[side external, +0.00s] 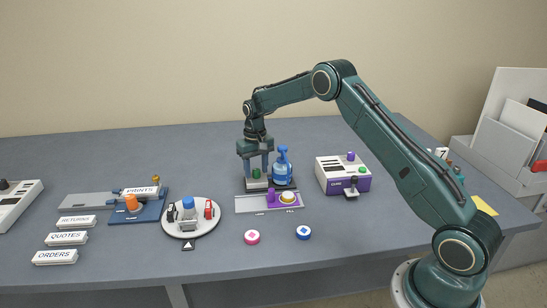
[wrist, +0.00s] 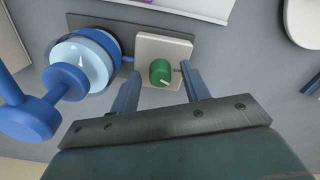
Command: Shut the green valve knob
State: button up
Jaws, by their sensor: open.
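The green valve knob (wrist: 160,71) sits on a pale square plate (wrist: 151,46) in the wrist view, with a light pointer mark on it. In the side view the knob (side external: 256,173) shows small and low between my fingers. My gripper (wrist: 160,85) is open, its two fingers pointing toward the knob, one on each side of the plate's near part. In the side view my gripper (side external: 256,170) points down over the knob. I cannot tell whether either finger touches the knob. Nothing is held.
A blue pump bottle (side external: 282,168) stands close beside the knob on the same dark base. A slide rail with a purple block (side external: 278,196) lies in front. A purple and white box (side external: 342,174) stands to the right. A round white tray (side external: 190,229) is at left front.

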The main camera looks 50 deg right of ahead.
jog(key=c, duration=1)
jog(key=shift+n, duration=2.3)
jog(key=o, duration=1)
jog(key=shift+r, duration=0.15)
